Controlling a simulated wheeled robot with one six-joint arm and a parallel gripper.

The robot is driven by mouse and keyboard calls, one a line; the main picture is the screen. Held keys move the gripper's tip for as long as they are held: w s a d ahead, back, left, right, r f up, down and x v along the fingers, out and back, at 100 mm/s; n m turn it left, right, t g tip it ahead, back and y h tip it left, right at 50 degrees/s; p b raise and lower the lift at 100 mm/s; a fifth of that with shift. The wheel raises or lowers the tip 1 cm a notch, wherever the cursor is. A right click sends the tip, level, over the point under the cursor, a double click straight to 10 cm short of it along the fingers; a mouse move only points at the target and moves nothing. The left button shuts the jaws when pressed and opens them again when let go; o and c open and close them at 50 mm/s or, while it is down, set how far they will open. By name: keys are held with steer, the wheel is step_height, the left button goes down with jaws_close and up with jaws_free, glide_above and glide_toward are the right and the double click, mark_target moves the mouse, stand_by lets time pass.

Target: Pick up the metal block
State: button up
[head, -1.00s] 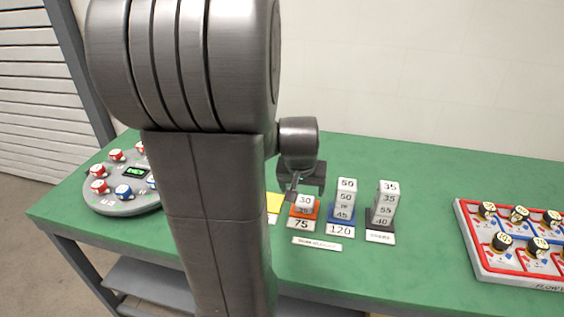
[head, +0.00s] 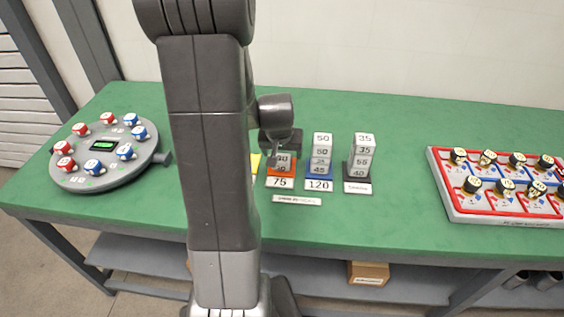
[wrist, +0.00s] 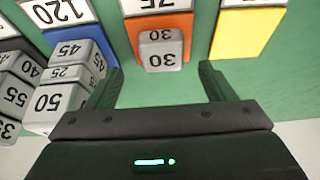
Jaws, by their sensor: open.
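Grey metal blocks marked with numbers stand on coloured bases; which one the task means is not marked. In the wrist view a block marked 30 (wrist: 161,50) stands on the orange base (wrist: 180,22), ahead of and between my fingers, not touched. My gripper (wrist: 161,72) is open and empty. In the head view my gripper (head: 277,155) hangs over the orange base (head: 270,170) and partly hides its block. A taller stack stands on the blue base (head: 319,172), and another on the dark base (head: 357,177).
A yellow plate (wrist: 243,32) lies beside the orange base. A round grey device (head: 80,178) with red and blue knobs is at the left of the green table (head: 380,220). A red-edged panel (head: 470,207) is at the right. Table between stacks and panel is clear.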

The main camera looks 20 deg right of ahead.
mark_target(282, 158)
steer(key=shift+w+x, duration=0.2)
steer(key=shift+x, duration=2.25)
steer(key=shift+c, duration=0.3)
steer(key=shift+r, duration=0.1)
steer(key=c, duration=1.2)
steer(key=shift+o, duration=0.2)
